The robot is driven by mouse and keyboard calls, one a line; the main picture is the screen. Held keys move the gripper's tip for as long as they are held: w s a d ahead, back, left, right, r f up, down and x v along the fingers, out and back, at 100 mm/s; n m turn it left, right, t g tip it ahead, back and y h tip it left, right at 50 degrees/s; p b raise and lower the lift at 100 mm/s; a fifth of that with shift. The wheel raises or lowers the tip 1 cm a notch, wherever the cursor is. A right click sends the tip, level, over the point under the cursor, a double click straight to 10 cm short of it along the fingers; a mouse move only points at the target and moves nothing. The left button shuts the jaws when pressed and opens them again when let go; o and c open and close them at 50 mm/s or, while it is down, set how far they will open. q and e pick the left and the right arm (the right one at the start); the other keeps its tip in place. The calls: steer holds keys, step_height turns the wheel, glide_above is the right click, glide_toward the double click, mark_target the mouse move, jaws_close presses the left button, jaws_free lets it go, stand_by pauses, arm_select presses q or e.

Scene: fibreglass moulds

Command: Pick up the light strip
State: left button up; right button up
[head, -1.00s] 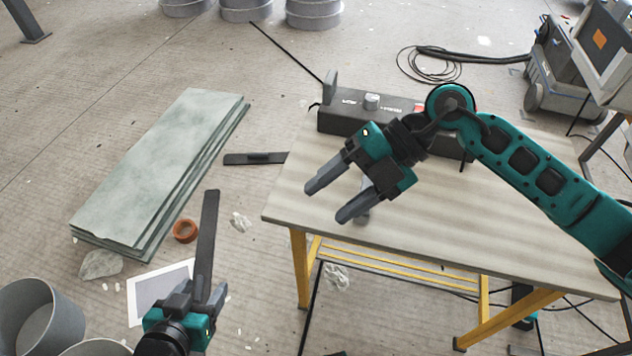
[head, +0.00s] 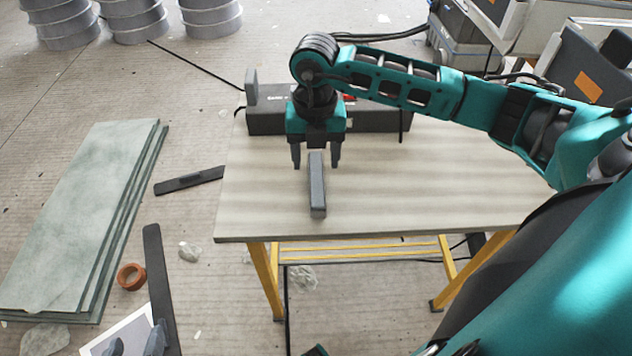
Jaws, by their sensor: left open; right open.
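A slim dark grey bar with a paler top, apparently the light strip (head: 317,195), lies on the wooden-topped table (head: 440,185), its near end pointing toward me. My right gripper (head: 316,164) points down over its far end. Its fingers are open, one on each side of the bar, not closed on it. I cannot tell the exact height of the fingertips above the table. My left gripper (head: 135,343) shows only its fingertips at the bottom left edge, open, in front of a white sheet (head: 112,336) and beside a long black strip (head: 158,280) on the floor.
A long dark box (head: 375,117) stands along the table's back edge, close behind my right gripper. Stacked greenish slabs (head: 75,215), an orange-brown ring (head: 131,277) and another black strip (head: 190,181) lie on the floor to the left. The table's right part is clear.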

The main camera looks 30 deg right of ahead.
mark_target(316, 177)
step_height(316, 177, down, 5)
steer(key=shift+d+f+b, duration=0.1)
steer(key=shift+f+b, duration=0.05)
steer(key=shift+b, duration=0.3)
jaws_close()
stand_by(0.3)
